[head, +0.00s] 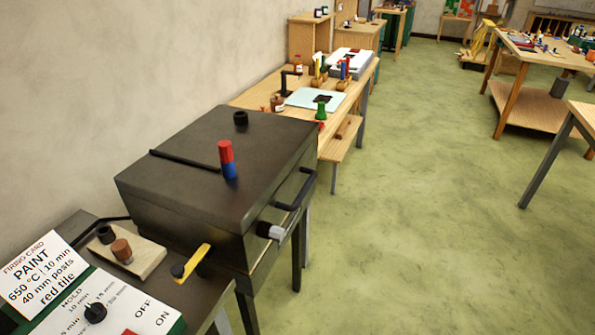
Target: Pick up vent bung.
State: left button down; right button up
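No piece is labelled as the vent bung. A brown, short cylinder (121,250) stands on a pale wooden block (138,262) at the lower left, and I cannot tell for certain whether it is the bung. A short black cylinder (106,234) stands behind it on the same block. Another short black round piece (240,119) sits on the kiln's dark lid (195,135) near the back; whether it is a plug or a collar is unclear. Neither of my grippers is in view.
A red and blue post (227,160) stands on the lid. A firing card (38,268) and control panel lie lower left. The green floor (420,230) to the right is clear.

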aim_at(121, 249)
jog(key=l+u, duration=0.1)
jog(key=u, duration=1.9)
